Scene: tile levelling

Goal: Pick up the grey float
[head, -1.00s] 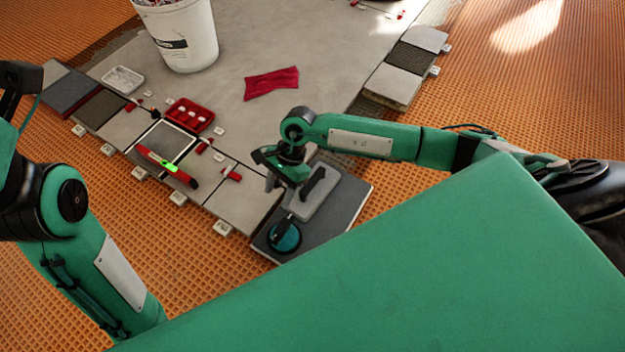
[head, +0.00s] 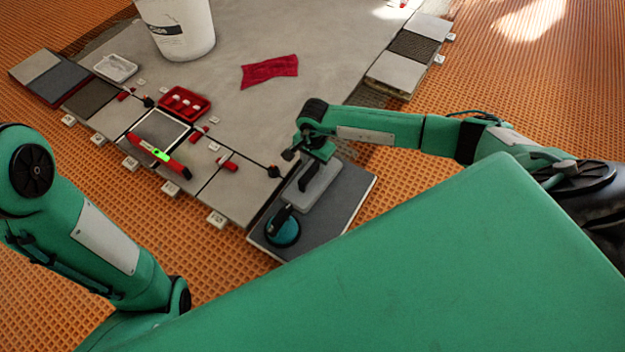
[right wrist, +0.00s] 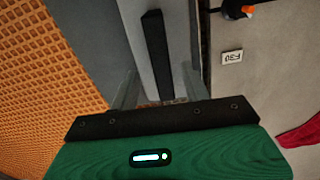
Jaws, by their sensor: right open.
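The grey float (head: 319,190) lies flat on a dark grey slab (head: 347,205) right of the tile row, its dark handle up. My right gripper (head: 303,158) is above the float's far end, in the head view partly covering it. In the right wrist view the dark handle (right wrist: 155,50) runs lengthwise between the two spread fingers of my right gripper (right wrist: 160,85). The jaws are open and hold nothing; whether a finger touches the handle I cannot tell. My left arm shows at the lower left of the head view, but its gripper is out of view.
A round teal-topped tool (head: 283,230) sits beside the float on the slab. A red-and-black level (head: 160,155) lies on the tiles, near a red tray (head: 184,103). A white bucket (head: 177,28) and a red cloth (head: 269,71) stand farther back. Orange matting surrounds the floor.

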